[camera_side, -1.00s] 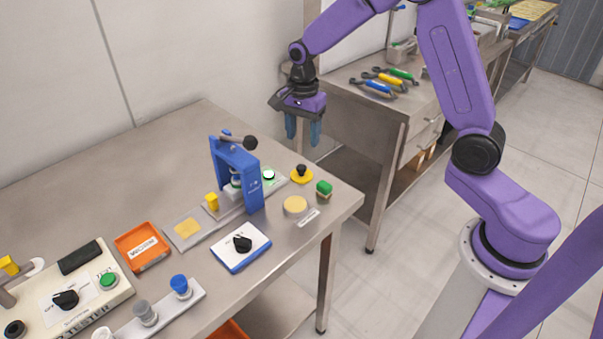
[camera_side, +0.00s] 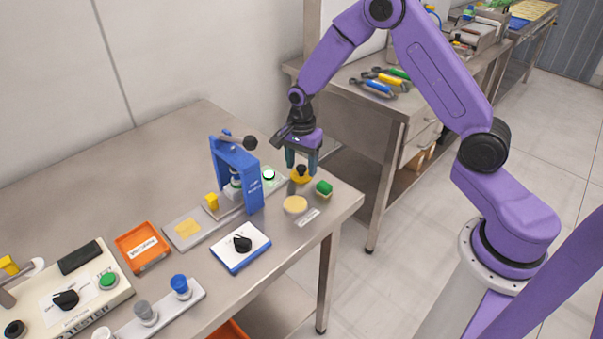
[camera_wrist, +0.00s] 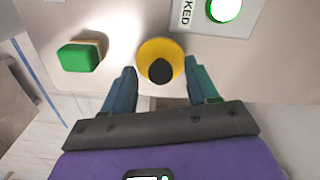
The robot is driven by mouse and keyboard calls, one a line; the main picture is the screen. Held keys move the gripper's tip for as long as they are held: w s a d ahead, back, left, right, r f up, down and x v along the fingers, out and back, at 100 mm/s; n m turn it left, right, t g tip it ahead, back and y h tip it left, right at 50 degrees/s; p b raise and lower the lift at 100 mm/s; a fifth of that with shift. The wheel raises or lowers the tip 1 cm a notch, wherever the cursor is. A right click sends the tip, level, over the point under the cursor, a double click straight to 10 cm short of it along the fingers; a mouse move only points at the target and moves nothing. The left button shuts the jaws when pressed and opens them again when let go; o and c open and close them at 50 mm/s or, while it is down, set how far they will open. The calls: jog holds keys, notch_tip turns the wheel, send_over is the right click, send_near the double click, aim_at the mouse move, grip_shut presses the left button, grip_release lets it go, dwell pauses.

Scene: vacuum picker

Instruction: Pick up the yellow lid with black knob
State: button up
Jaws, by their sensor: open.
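The yellow lid (camera_side: 301,180) with its black knob (camera_side: 301,169) lies on the steel table near its right end. In the wrist view the yellow lid (camera_wrist: 161,50) and black knob (camera_wrist: 160,71) sit ahead of and between the fingertips. My gripper (camera_side: 301,165) is open and empty, with its two teal fingers pointing down just above and around the lid. In the wrist view my gripper (camera_wrist: 160,80) shows one finger on each side of the knob. I cannot tell whether the fingers touch the lid.
A green block (camera_side: 324,188) stands close to the lid's right, and a pale yellow disc (camera_side: 295,205) lies in front. A blue press (camera_side: 237,172) with a lever stands to the left. A lit button (camera_side: 268,175) is on a plate close by.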

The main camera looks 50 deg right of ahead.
grip_shut()
